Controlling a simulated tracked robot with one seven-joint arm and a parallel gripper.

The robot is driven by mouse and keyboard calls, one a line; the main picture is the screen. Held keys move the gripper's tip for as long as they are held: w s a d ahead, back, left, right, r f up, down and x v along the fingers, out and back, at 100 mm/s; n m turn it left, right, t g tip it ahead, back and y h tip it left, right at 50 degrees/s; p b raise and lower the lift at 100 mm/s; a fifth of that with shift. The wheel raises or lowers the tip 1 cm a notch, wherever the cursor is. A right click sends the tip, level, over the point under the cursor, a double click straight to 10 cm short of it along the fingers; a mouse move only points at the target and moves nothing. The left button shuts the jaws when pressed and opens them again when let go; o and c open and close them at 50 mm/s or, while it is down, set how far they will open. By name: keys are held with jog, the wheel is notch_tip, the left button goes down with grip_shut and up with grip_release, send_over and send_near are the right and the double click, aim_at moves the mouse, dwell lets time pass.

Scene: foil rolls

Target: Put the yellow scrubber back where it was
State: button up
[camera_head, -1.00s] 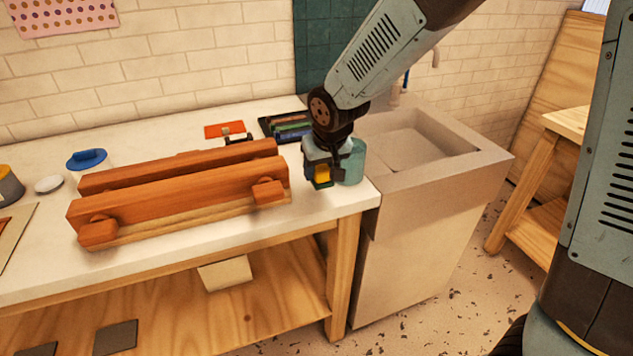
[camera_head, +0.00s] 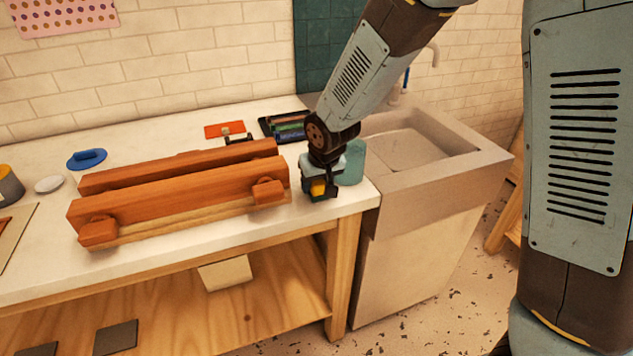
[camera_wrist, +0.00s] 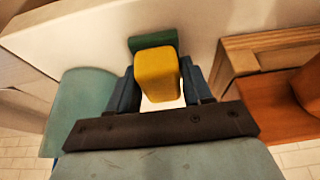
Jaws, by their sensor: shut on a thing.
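The yellow scrubber (camera_wrist: 157,75) has a yellow block body and a green pad at its far end. In the wrist view it sits between the two dark blue fingers of my gripper (camera_wrist: 158,88), which is shut on it. In the head view my gripper (camera_head: 320,188) is low over the right end of the white worktop, between the orange wooden vise and a teal cylinder. The scrubber shows there as a small yellow patch (camera_head: 318,187). I cannot tell whether its green end touches the worktop.
The vise (camera_head: 180,195) stands close on the left. The teal cylinder (camera_head: 353,162) is just behind and right of my gripper. A dark tray (camera_head: 284,127) lies behind. The worktop's front edge (camera_head: 330,214) is near, and the sink (camera_head: 435,150) is at the right.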

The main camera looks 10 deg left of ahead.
jog(key=o, duration=1.3)
jog(key=v, duration=1.2)
jog(key=shift+w+r, duration=0.1)
jog(key=s+d+r+m, duration=0.1)
jog(key=d+r, duration=0.2)
jog(key=d, duration=0.3)
jog(key=d+r+m+h, duration=0.1)
jog(key=d+r, duration=0.2)
jog(key=d, duration=0.3)
jog(key=s+d+r+m, duration=0.1)
jog(key=d+r, duration=0.1)
jog(key=d, duration=0.4)
jog(key=s+d+r+m, duration=0.1)
jog(key=s+d, duration=0.3)
jog(key=d, duration=0.1)
jog(key=s+d+r+m+t+h, duration=0.1)
jog(key=s+d+r, duration=0.1)
jog(key=s+d, duration=0.2)
jog(key=s+d+r+m, duration=0.1)
jog(key=s+d, duration=0.3)
jog(key=d, duration=0.1)
jog(key=shift+s+d+r+t, duration=0.1)
jog(key=shift+d+r+t, duration=0.1)
jog(key=shift+d+t, duration=0.15)
